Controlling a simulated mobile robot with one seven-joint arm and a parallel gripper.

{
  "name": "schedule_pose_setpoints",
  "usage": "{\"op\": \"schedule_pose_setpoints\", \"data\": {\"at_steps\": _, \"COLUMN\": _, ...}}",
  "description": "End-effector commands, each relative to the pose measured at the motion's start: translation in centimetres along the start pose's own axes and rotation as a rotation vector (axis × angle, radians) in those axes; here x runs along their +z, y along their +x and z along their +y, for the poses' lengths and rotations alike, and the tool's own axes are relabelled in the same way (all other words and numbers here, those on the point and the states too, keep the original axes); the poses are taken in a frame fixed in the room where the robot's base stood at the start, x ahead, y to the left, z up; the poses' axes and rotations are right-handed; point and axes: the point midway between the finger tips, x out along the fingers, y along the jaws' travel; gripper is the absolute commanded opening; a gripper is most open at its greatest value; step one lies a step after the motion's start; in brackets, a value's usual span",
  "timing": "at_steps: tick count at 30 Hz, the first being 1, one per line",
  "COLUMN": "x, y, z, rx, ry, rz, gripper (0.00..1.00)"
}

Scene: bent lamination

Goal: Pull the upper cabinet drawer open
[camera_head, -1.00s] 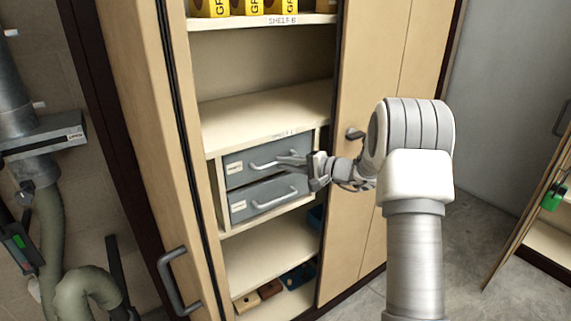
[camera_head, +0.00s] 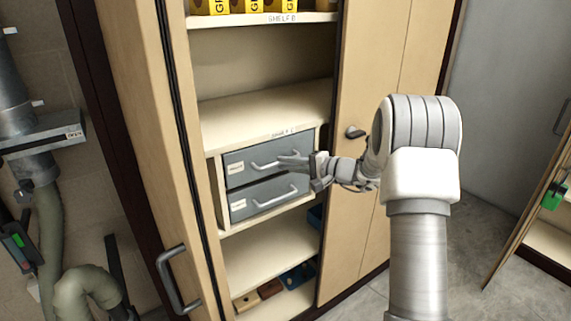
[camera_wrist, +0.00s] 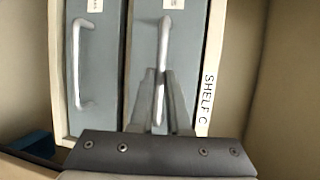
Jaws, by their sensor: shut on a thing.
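The upper drawer (camera_head: 236,171) is grey with a pale bar handle (camera_head: 264,166) and sits in the cabinet under the shelf edge. It looks about level with the lower drawer (camera_head: 240,206). My gripper (camera_head: 288,159) reaches in from the right and is shut on the right part of the upper handle. In the wrist view the picture is turned, and the upper drawer (camera_wrist: 182,65) is the right one. There my gripper (camera_wrist: 160,80) has its fingers on the lower part of the upper handle (camera_wrist: 164,35). The lower drawer's handle (camera_wrist: 77,65) is free.
The open left cabinet door (camera_head: 145,150) with a dark handle stands left of the drawers. The right door (camera_head: 375,150) is behind my arm. Several yellow boxes (camera_head: 245,6) stand on the shelf above. Small blocks and a blue bin (camera_head: 297,276) lie below the drawers.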

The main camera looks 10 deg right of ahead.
Motion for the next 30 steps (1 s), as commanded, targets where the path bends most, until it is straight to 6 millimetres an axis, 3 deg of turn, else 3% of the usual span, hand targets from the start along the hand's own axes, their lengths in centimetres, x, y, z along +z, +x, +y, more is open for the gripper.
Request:
{"op": "schedule_pose_setpoints", "data": {"at_steps": 8, "x": 1.9, "y": -4.8, "z": 1.5, "rx": -0.001, "ry": 0.0, "rz": 0.003, "gripper": 0.0}}
{"op": "schedule_pose_setpoints", "data": {"at_steps": 21, "x": 6.2, "y": -15.1, "z": 3.6, "rx": -0.001, "ry": -0.001, "rz": 0.004, "gripper": 0.0}}
{"op": "schedule_pose_setpoints", "data": {"at_steps": 30, "x": 8.0, "y": -19.4, "z": 4.3, "rx": -0.001, "ry": 0.0, "rz": 0.001, "gripper": 0.0}}
